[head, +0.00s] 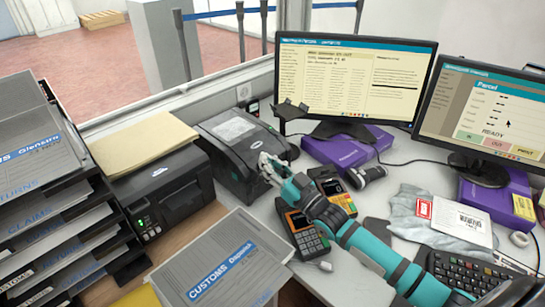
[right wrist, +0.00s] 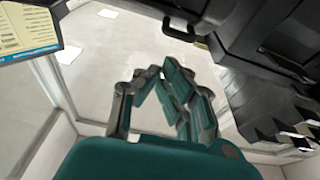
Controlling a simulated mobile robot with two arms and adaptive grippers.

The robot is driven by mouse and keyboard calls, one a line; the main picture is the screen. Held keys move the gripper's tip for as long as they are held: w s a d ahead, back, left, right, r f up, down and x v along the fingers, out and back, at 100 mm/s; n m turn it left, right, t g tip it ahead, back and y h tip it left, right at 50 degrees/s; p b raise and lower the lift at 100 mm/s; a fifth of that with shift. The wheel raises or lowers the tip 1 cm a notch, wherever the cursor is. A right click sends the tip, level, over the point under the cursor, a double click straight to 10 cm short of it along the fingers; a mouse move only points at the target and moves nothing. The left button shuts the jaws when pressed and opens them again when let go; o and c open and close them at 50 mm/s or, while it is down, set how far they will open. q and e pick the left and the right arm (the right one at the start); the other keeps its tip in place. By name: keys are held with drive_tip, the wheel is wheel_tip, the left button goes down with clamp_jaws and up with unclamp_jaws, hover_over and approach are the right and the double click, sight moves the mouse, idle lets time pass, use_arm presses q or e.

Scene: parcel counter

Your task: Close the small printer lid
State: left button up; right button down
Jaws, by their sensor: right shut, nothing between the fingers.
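The small printer (head: 228,172) is a dark grey box on the counter, left of the main monitor. Its lid (head: 233,130), with a pale grey patch on top, looks lowered over the body; I cannot tell whether it is fully latched. My right gripper (head: 267,167) is at the printer's front right side, below the lid's top. It is shut and holds nothing. I cannot tell whether it touches the printer. In the right wrist view the gripper fingers (right wrist: 165,95) point up the picture, with dark bodies at upper right. My left gripper is not in view.
A larger black printer (head: 165,195) with a folder on top stands left. Paper trays (head: 50,215) and a customs box (head: 225,262) are nearer. Two card terminals (head: 303,235) (head: 333,190) sit beside my right arm. Monitors (head: 350,80) and purple boxes (head: 345,148) stand behind.

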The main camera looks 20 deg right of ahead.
idle(0.3)
drive_tip(key=r+v, duration=0.3)
drive_tip(key=v, duration=1.3)
drive_tip(key=shift+s+d, duration=0.2)
drive_tip(key=shift+s, duration=0.5)
drive_tip(key=shift+f, duration=0.1)
